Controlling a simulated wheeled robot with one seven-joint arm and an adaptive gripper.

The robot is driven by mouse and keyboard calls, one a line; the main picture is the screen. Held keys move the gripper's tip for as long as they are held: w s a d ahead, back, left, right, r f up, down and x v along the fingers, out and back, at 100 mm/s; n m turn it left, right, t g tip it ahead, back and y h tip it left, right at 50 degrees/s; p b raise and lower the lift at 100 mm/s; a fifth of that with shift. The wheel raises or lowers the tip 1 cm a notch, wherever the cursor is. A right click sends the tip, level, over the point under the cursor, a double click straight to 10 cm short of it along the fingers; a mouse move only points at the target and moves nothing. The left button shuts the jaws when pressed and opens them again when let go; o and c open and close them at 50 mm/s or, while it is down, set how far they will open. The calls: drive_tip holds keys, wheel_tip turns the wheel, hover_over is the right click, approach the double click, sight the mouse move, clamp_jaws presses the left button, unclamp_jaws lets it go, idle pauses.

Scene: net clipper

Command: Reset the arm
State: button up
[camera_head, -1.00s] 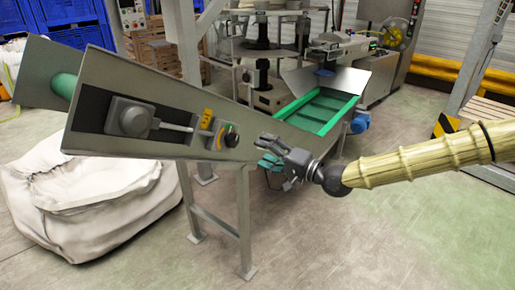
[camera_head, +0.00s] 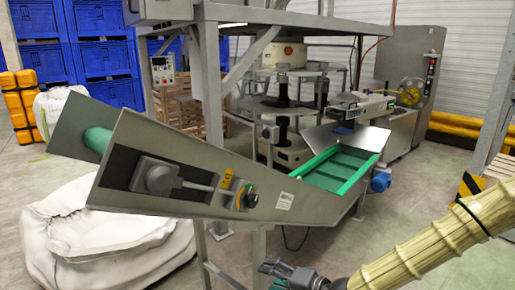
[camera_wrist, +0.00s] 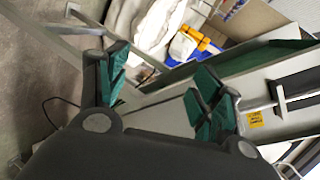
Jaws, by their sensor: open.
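My gripper (camera_head: 287,272) is low at the bottom edge of the head view, with my arm in its yellowish ribbed sleeve reaching in from the right. In the wrist view my gripper (camera_wrist: 160,98) shows two spread fingers with green pads and nothing between them. The grey conveyor (camera_head: 270,208) with its green belt end (camera_head: 345,172) stands just behind and above the gripper in the head view. Its side panel carries a grey switch box (camera_head: 155,177) and a knob (camera_head: 251,200) by a yellow label. A yellow label also shows in the wrist view (camera_wrist: 255,119), right of the fingers.
A white bulk bag (camera_head: 100,240) lies on the floor at left. Blue crates (camera_head: 105,75) and orange cases (camera_head: 20,105) stand behind it. A grey post with a yellow-black foot (camera_head: 468,187) is at right.

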drive_tip(key=s+d+f+n+g+h+p, duration=0.1)
drive_tip(key=s+d+f+g+h, duration=0.15)
drive_tip(key=s+f, duration=0.75)
drive_tip(key=s+d+f+n+g+h, duration=0.1)
drive_tip(key=s+f+g+h, duration=0.2)
drive_tip(key=s+f, duration=0.65)
drive_tip(key=s+d+f+n+g+h, duration=0.1)
drive_tip(key=s+d+f+h, duration=0.1)
drive_tip(key=s+d, duration=0.4)
drive_tip(key=s+d+f+n+g+h+p, duration=0.1)
drive_tip(key=s+d+f+n+g+h, duration=0.1)
drive_tip(key=s+d, duration=0.5)
drive_tip(key=s+f+h, duration=0.1)
drive_tip(key=s, duration=0.2)
drive_tip(key=shift+f, duration=0.4)
drive_tip(key=shift+s+d+h, duration=0.25)
drive_tip(key=shift+s+d, duration=0.15)
drive_tip(key=shift+c, duration=0.3)
